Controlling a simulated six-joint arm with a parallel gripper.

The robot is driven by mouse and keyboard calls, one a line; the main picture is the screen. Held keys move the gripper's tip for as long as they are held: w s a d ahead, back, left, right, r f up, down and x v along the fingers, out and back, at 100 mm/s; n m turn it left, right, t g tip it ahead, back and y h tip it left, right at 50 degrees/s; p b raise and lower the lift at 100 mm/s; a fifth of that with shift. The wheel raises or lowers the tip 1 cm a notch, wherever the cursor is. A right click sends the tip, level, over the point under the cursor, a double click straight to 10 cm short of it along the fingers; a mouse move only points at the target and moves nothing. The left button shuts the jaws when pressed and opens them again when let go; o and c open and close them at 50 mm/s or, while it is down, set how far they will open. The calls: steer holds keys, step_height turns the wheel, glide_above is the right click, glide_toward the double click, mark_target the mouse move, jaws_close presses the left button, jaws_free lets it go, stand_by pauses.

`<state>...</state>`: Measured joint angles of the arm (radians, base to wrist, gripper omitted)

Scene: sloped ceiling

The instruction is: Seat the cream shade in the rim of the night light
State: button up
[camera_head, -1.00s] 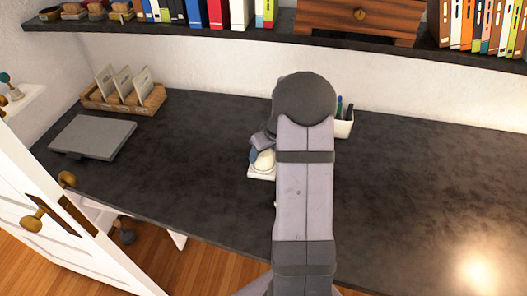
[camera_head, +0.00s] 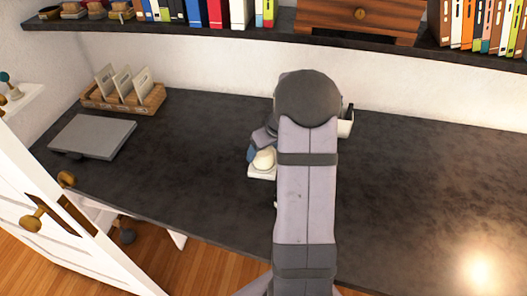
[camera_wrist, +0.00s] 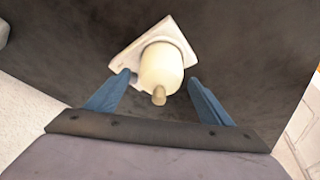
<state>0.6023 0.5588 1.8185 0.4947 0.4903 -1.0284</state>
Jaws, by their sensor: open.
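The cream shade (camera_wrist: 162,68) is a rounded cup shape with a small tan knob (camera_wrist: 159,95) on the end facing the wrist camera. It stands over the white square base of the night light (camera_wrist: 125,60), within a round rim (camera_wrist: 178,38). How deep it sits in the rim cannot be told. My gripper (camera_wrist: 158,79) is open, its blue fingers on either side of the shade, with gaps visible. In the head view the shade (camera_head: 264,159) and base (camera_head: 260,174) show just left of my arm, which hides part of them.
A white pen cup (camera_head: 346,125) stands behind my arm. The dark desk (camera_head: 430,190) is clear on the right. A shelf (camera_head: 200,32) runs above.

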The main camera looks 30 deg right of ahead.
steer(key=b+v, duration=0.1)
steer(key=v, duration=0.9)
steer(key=shift+s+r, duration=0.2)
steer(key=shift+r, duration=0.05)
steer(key=s+a+f+g, duration=0.1)
steer(key=s+a+f, duration=0.15)
steer(key=a, duration=0.45)
steer(key=s+a+f+g, duration=0.1)
steer(key=s+a, duration=0.2)
steer(key=a, duration=0.5)
steer(key=s+a+f+g, duration=0.2)
steer(key=s+a+f, duration=0.2)
steer(key=s+a, duration=0.4)
steer(key=s, duration=0.5)
steer(key=shift+a, duration=0.35)
steer(key=shift+w+f, duration=0.1)
